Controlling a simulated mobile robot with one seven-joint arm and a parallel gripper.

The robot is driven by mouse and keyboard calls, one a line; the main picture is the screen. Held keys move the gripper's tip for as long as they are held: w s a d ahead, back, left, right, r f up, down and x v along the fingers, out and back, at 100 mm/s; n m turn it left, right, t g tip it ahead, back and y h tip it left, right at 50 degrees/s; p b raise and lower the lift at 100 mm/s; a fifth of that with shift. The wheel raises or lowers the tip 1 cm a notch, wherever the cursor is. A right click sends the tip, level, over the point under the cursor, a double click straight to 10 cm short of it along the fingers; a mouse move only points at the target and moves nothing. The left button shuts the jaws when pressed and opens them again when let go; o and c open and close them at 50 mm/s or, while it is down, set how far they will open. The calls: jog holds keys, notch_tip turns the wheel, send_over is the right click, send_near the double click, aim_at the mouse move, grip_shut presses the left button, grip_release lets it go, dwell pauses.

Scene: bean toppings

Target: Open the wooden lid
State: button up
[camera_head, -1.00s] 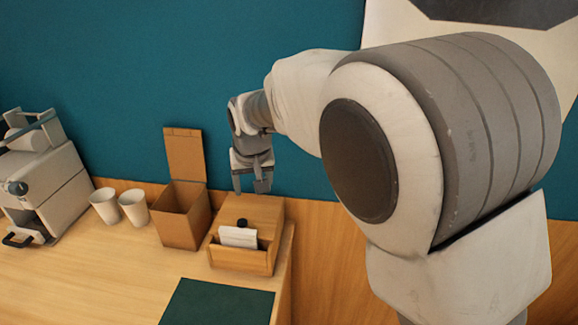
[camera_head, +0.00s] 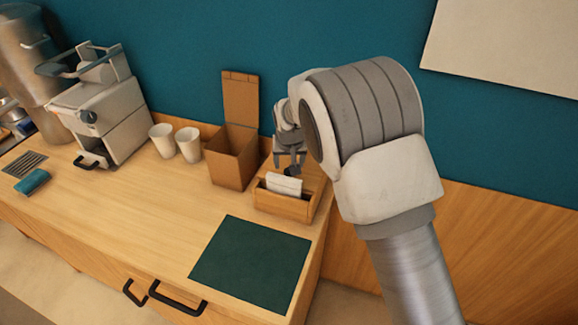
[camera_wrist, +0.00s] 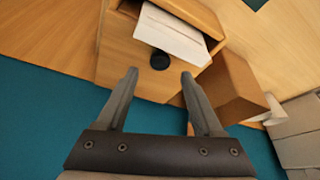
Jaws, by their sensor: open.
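The wooden lid (camera_wrist: 126,58) is the flat top of a small wooden box (camera_head: 284,207) at the counter's right end. It lies closed and has a round black knob (camera_wrist: 160,60), which shows between my fingertips in the wrist view. My gripper (camera_wrist: 159,75) is open and empty, with one finger to each side of the knob in that view. In the head view my gripper (camera_head: 289,165) hangs over the back of the box, and my arm hides part of the lid. I cannot tell the exact height of the fingertips above the lid.
White papers (camera_head: 284,185) stand in the box's front slot. An open brown box (camera_head: 232,158) with a raised flap stands close on the left, beside two white cups (camera_head: 188,144) and a coffee machine (camera_head: 103,112). A dark green mat (camera_head: 250,263) lies in front.

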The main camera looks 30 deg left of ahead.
jog(key=shift+x, duration=2.2)
grip_shut()
